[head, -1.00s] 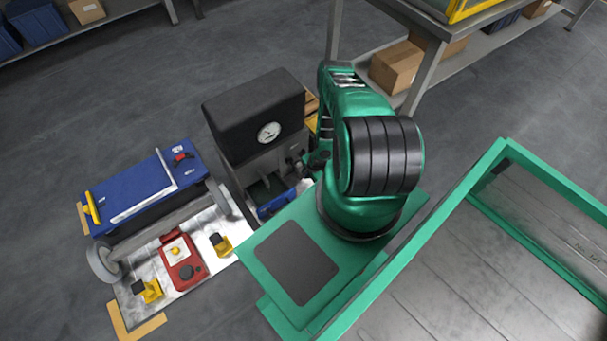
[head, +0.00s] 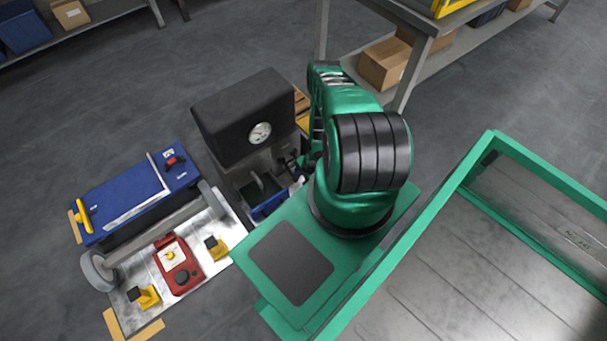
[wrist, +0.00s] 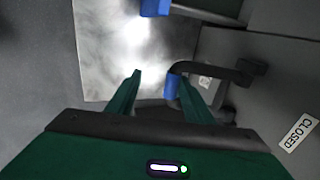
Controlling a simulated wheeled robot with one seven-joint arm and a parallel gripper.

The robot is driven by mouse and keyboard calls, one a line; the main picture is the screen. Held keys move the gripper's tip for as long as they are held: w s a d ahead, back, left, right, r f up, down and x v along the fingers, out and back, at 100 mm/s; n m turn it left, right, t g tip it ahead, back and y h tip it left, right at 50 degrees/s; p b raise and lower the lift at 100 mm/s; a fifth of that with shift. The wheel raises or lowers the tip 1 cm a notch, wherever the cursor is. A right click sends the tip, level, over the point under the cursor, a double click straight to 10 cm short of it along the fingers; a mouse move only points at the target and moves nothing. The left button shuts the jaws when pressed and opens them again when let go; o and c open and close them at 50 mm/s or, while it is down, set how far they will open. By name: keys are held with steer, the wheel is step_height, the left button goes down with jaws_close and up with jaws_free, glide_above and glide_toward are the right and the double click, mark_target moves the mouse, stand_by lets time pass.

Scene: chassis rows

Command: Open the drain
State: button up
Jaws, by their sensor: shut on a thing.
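The drain lever (wrist: 215,70) shows in the wrist view as a black bent bar with a blue grip (wrist: 171,90) at its end. My gripper (wrist: 163,74) has one finger on each side of the blue grip and is shut on it. A white CLOSED label (wrist: 299,133) is on the grey panel to the right. In the head view, the dark machine (head: 243,115) with a round gauge (head: 260,133) stands left of my arm. My arm hides the gripper and lever there.
Shelving with cardboard boxes (head: 387,65) stands behind my arm. Grey floor is open at the back.

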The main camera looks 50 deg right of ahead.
steer(key=v, duration=1)
steer(key=shift+s, duration=0.15)
steer(key=shift+r, duration=0.15)
steer(key=shift+c, duration=0.6)
